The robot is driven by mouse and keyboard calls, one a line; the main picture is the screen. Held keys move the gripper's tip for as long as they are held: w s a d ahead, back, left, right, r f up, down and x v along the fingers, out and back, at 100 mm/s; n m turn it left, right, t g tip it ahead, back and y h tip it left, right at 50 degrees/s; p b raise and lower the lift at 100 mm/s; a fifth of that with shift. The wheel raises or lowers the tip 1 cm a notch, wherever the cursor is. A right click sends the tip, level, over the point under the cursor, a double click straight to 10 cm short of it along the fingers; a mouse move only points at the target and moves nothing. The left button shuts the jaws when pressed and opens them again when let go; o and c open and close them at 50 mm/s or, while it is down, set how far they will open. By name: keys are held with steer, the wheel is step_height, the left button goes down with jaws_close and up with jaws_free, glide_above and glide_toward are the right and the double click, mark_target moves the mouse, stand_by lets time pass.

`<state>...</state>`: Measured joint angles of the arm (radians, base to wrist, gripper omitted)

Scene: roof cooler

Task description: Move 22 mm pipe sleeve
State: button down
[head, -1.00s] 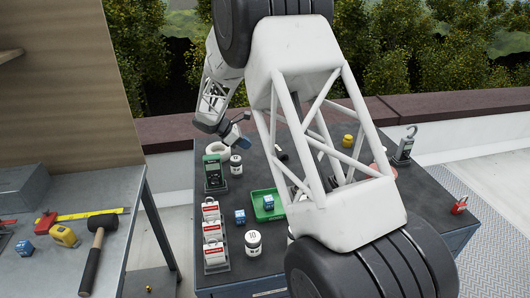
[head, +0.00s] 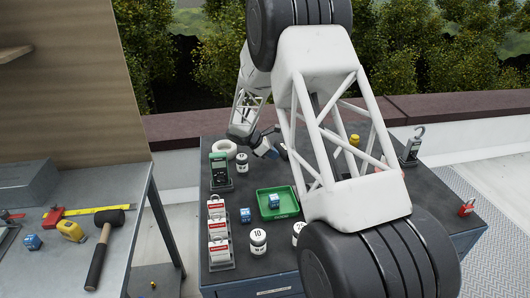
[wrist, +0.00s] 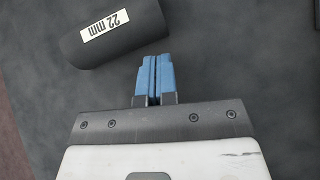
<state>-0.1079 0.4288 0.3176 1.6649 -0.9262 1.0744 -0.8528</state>
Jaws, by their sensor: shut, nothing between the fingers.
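The 22 mm pipe sleeve (wrist: 113,28) is a dark grey cylinder with a white "22 mm" label. In the wrist view it lies at the top left, partly cut off by the frame edge. My gripper (wrist: 154,62) has blue fingers pressed together with nothing between them. The fingertips are just below and right of the sleeve in the picture; whether they touch it I cannot tell. In the head view my gripper (head: 271,150) is over the back part of the dark table, and my arm hides much of the area to its right.
A green tray (head: 276,214) holds a small blue block. A hanging scale (head: 411,148) is at the right. A separate bench holds tools at the left.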

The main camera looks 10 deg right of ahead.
steer(key=shift+d, duration=1.1)
steer(key=shift+d, duration=0.15)
steer(key=d, duration=2)
steer(key=shift+d, duration=0.1)
steer(key=shift+a, duration=1.9)
steer(key=v, duration=0.8)
steer(key=shift+a+r, duration=0.2)
steer(key=shift+a, duration=0.15)
steer(key=shift+a+r, duration=0.45)
steer(key=shift+r, duration=0.05)
steer(key=shift+s+r, duration=0.1)
